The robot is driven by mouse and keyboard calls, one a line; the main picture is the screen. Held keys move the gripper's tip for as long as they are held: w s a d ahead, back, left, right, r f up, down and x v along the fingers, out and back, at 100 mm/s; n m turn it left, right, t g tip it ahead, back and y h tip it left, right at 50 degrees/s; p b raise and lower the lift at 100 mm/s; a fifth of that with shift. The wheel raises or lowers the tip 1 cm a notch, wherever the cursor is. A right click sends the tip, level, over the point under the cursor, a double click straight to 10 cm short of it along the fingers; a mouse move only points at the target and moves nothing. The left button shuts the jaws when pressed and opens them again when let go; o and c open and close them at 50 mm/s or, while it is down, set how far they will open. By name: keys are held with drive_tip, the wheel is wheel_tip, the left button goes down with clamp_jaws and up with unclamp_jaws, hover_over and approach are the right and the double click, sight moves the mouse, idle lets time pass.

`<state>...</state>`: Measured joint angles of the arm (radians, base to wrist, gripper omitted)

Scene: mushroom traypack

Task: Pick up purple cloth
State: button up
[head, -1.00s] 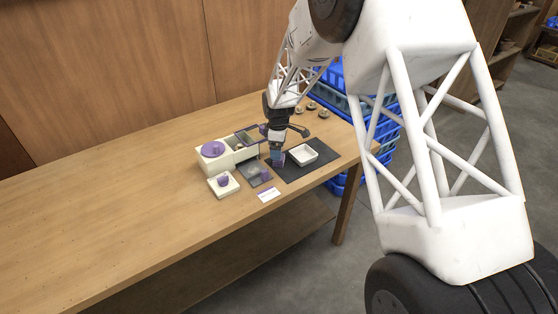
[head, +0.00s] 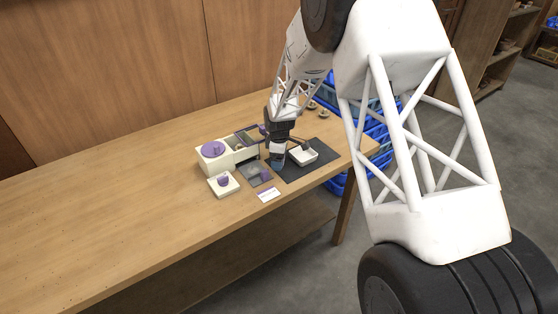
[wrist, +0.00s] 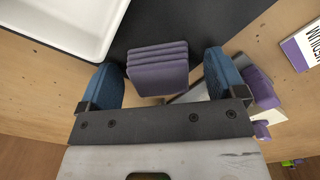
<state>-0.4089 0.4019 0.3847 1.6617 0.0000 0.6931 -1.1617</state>
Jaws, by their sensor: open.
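A folded purple cloth (wrist: 157,72) shows in the wrist view as a small stack of layers on the dark mat (wrist: 195,20). My gripper (wrist: 160,64) is open, with one blue finger on each side of the cloth. Gaps show between the cloth and both fingers. In the head view my gripper (head: 277,162) is low over the left part of the dark mat, left of the white tray. It hides most or all of the cloth there.
The white tray (head: 313,154) is close to my gripper. A cream box with a purple disc (head: 213,149), a white block with a purple item (head: 223,183) and a label card (head: 269,195) stand to the left. Blue crates are beyond the table's right end. The table's left side is clear.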

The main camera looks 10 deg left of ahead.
drive_tip(key=c, duration=1.1)
drive_tip(key=shift+o, duration=0.2)
drive_tip(key=shift+r, duration=0.7)
drive_tip(key=shift+s+d+r, duration=0.1)
drive_tip(key=shift+s+r, duration=0.1)
drive_tip(key=shift+r, duration=0.4)
drive_tip(key=shift+s+d+r, duration=0.1)
drive_tip(key=shift+s+r, duration=0.05)
drive_tip(key=shift+r, duration=0.4)
drive_tip(key=s+d, duration=0.3)
drive_tip(key=s, duration=0.4)
drive_tip(key=s+d+r, duration=0.1)
drive_tip(key=s+d, duration=0.1)
drive_tip(key=s, duration=0.5)
drive_tip(key=shift+d+r, duration=0.15)
drive_tip(key=shift+d, duration=0.25)
